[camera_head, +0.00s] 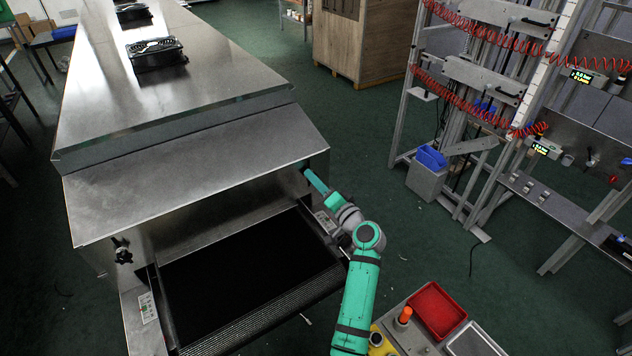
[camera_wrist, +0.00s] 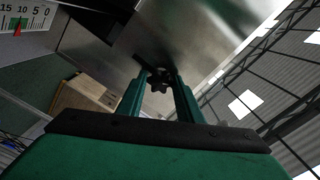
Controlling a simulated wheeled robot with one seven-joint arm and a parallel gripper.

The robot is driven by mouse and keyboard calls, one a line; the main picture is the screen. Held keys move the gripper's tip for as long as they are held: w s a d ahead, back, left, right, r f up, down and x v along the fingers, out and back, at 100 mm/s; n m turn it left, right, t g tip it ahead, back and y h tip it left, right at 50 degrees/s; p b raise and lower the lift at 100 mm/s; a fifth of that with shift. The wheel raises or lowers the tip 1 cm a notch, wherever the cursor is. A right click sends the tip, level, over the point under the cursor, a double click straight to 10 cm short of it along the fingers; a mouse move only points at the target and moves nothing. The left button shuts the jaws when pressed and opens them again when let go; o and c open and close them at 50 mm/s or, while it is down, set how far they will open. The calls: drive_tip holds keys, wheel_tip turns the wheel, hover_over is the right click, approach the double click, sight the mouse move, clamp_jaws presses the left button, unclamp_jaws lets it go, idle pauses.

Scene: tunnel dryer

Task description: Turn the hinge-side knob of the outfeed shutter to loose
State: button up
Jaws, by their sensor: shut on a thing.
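The dryer's metal outfeed shutter (camera_head: 200,175) slopes over the belt opening. A black star knob (camera_head: 122,252) stands at its left side. My gripper (camera_head: 308,174) is at the shutter's right side, partly under its edge. In the wrist view, my gripper's two green fingers (camera_wrist: 161,80) are closed around a dark lobed knob (camera_wrist: 158,84), against a metal panel. The right-side knob is hidden in the head view. I cannot tell from the frames which side is the hinge side or how far the knob is turned.
A black belt (camera_head: 250,265) lies below the shutter. A scale with a red pointer (camera_wrist: 17,28) shows at the wrist view's top left. A red tray (camera_head: 437,309) and an orange-capped post (camera_head: 404,317) stand near my arm. Green floor (camera_head: 385,190) is clear right of the dryer.

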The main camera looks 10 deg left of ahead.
drive_tip(key=shift+f+n, duration=0.1)
drive_tip(key=shift+n, duration=0.3)
drive_tip(key=o, duration=1)
drive_tip(key=shift+o, duration=0.2)
drive_tip(key=v, duration=1)
drive_tip(key=shift+s+d, duration=0.25)
drive_tip(key=shift+s, duration=0.05)
